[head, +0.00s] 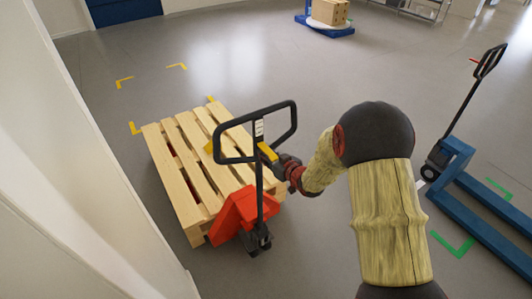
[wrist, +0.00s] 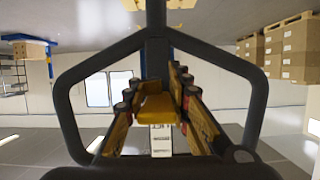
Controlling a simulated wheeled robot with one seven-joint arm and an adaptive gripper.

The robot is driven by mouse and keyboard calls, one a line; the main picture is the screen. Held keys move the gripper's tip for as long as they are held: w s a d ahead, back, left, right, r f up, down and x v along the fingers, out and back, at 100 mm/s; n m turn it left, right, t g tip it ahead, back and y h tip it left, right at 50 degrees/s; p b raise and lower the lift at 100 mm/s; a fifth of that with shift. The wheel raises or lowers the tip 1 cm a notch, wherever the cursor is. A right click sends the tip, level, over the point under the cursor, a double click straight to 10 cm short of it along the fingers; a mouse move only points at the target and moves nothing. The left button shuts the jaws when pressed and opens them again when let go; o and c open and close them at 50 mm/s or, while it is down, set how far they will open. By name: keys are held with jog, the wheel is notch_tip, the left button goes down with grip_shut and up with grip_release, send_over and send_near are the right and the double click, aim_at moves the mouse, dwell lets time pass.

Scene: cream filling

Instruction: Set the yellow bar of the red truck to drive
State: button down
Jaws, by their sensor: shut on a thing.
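The red pallet truck (head: 238,212) stands at the near end of a wooden pallet (head: 160,150), with its black loop handle (head: 292,118) upright. The yellow bar (head: 267,151) is on the handle's stem, inside the loop. My gripper (head: 278,160) reaches it from the right. In the wrist view my gripper (wrist: 158,105) has its two fingers on either side of the yellow bar (wrist: 156,108), shut on it. The black handle loop (wrist: 72,90) surrounds the fingers in that view. A white label (wrist: 161,138) shows below the bar. The bar's exact setting cannot be told.
A blue pallet truck (head: 470,180) stands at the right, by green floor marks (head: 455,245). A white wall (head: 80,150) is close on the left. Yellow floor marks (head: 125,81) lie beyond the pallet. A blue truck with a box (head: 330,14) is at the back; the middle floor is clear.

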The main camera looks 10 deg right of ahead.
aim_at(276, 160)
jog(key=shift+d, duration=0.2)
jog(key=c, duration=1.8)
grip_release()
jog(key=shift+w+d, duration=0.1)
jog(key=shift+c, duration=0.2)
jog(key=o, duration=0.3)
jog(key=v, duration=1.2)
